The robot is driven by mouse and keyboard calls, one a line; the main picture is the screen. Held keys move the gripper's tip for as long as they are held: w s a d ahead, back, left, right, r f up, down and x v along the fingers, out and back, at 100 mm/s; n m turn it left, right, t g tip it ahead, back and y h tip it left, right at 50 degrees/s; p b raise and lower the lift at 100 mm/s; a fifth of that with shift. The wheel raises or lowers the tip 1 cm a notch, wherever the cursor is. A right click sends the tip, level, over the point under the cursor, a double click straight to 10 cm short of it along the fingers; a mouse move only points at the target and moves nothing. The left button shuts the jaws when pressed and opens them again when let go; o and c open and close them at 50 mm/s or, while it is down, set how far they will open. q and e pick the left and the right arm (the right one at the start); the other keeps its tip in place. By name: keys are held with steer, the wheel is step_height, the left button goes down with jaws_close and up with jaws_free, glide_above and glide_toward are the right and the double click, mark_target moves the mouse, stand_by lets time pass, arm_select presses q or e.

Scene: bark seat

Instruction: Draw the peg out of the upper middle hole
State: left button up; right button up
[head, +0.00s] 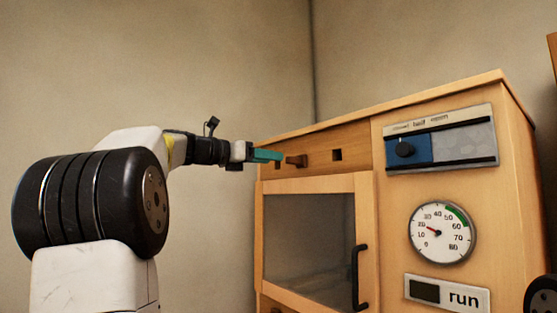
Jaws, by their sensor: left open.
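A brown peg (297,160) sticks out of the upper wooden panel (357,137) of the cabinet, in the middle hole of the row. My left gripper (275,156), with teal fingers, is just left of the peg and in front of the panel. It is open and holds nothing. Its fingers look apart from the peg, but the exact gap in depth is hard to tell. The left part of the panel is partly hidden behind the fingers. My right gripper is not in view.
Below the panel is a closed glass door (310,235) with a black handle (358,277). Space left of the cabinet, above my arm, is free.

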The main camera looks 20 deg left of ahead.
mark_target(287, 160)
arm_select(q)
steer(key=shift+x, duration=4.75)
steer(key=shift+c, duration=0.2)
jaws_close()
steer(key=v, duration=1)
steer(key=shift+s, duration=0.2)
steer(key=shift+s+a, duration=0.1)
steer(key=shift+a, duration=0.1)
